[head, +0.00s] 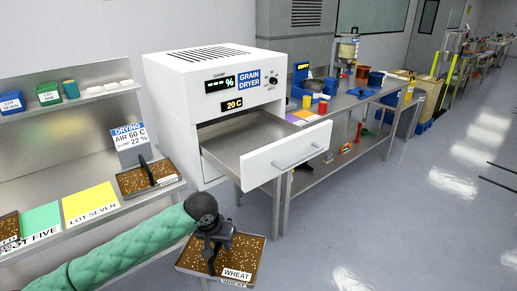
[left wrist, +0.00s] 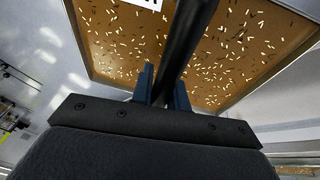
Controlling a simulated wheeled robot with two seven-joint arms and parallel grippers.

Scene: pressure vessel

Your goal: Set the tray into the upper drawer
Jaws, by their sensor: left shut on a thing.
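The tray (head: 249,254) is filled with brown grain and carries WHEAT labels on its front. My left gripper (head: 213,243) is shut on the tray's dark upright handle and holds the tray in front of the shelf. In the left wrist view the gripper's blue fingers (left wrist: 162,85) close on the black handle (left wrist: 185,40), with the grain tray (left wrist: 240,50) beyond. The upper drawer (head: 288,150) of the white grain dryer (head: 215,85) is pulled open, and its visible inside looks empty. The tray is below and to the left of the drawer front. My right gripper is not in view.
A shelf on the left holds another grain tray (head: 135,181) with a handle, a drying sign (head: 130,140), and yellow (head: 90,203) and green (head: 42,217) lot mats. A metal workbench (head: 345,110) with several items stands right of the dryer.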

